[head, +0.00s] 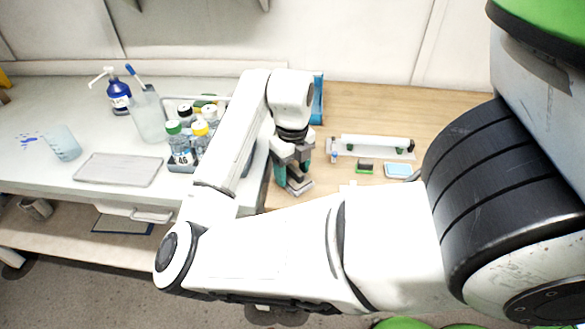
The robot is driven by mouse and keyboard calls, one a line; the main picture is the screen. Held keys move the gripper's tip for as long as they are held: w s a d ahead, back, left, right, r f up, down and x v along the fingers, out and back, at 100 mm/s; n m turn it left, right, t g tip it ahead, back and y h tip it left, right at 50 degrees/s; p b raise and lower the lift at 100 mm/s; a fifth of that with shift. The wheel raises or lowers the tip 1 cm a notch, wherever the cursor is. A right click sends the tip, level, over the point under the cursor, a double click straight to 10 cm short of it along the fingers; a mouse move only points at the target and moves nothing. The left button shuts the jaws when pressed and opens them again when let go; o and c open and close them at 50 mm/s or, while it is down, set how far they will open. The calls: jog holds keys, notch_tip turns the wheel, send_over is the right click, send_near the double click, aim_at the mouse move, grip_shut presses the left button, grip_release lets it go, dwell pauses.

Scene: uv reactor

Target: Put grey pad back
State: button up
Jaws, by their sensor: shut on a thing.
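My gripper (291,174) points down over the left front part of the wooden bench top. Its teal fingers are shut on a small grey piece, which looks like the grey pad (300,187). The pad shows at and below the fingertips; the fingers hide part of it. I cannot tell whether it touches the bench. To the right, a long white fixture (372,143) lies on the wooden bench (375,105). In front of it are a small dark block with a green base (365,167) and a light-blue shallow dish (399,170).
On the white bench at left stand a crate of capped bottles (181,168), a clear tall beaker (149,118), a blue pump bottle (119,95), a pale cup (64,143) and a flat grey tray (119,170). A blue object (318,98) stands behind my gripper. The back wooden area is clear.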

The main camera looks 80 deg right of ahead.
aim_at(292, 167)
jog(key=o, duration=1)
jog(key=shift+r, duration=0.1)
notch_tip(292, 167, up, 12)
jog(key=shift+r+p, duration=0.1)
jog(key=shift+p, duration=0.55)
